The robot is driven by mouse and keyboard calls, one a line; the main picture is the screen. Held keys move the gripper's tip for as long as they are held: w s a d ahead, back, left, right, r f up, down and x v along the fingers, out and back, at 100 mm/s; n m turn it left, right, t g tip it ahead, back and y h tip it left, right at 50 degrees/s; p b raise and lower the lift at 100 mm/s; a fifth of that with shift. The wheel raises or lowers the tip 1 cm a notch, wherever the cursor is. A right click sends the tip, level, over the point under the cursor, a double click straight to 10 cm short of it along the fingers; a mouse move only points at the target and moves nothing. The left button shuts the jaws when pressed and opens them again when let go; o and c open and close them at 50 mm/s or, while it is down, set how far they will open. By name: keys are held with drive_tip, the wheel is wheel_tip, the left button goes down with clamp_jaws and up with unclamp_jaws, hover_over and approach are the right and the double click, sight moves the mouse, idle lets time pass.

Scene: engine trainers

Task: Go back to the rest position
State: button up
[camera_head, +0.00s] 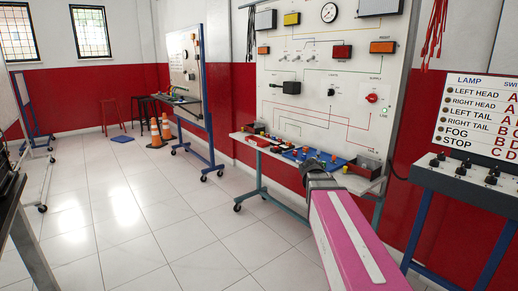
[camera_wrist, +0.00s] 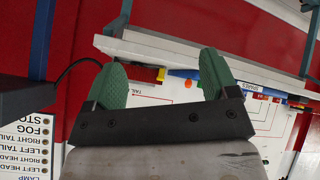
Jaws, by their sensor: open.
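My gripper (camera_wrist: 162,66) shows in the wrist view with two green fingers spread apart and nothing between them. In the head view my pink arm reaches up from the lower right, and my gripper (camera_head: 320,177) is at its far end, in front of the trainer bench's shelf (camera_head: 258,146). Its fingers are hard to make out there. I cannot tell whether it touches the shelf. The wrist view is upside down and shows the shelf edge (camera_wrist: 150,52) beyond the fingers.
The trainer board (camera_head: 330,110) stands behind the shelf, which holds coloured parts and a dark red bin (camera_head: 363,168). A lamp switch panel (camera_head: 480,120) stands at the right. Orange cones (camera_head: 155,134) and stools stand farther back. The tiled floor (camera_head: 130,210) at left is clear.

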drive_tip(key=s+a+f+n+g+y, duration=0.2)
drive_tip(key=s+a+f, duration=0.3)
drive_tip(key=s+f, duration=0.4)
drive_tip(key=s+a+f+n+g+y, duration=0.2)
drive_tip(key=s+a+f+g+y, duration=0.1)
drive_tip(key=s+f, duration=0.6)
wheel_tip(320, 180, down, 2)
drive_tip(key=shift+a+f+n+g+y, duration=0.1)
drive_tip(key=shift+a+n+g+y, duration=0.25)
drive_tip(key=shift+a+y, duration=0.55)
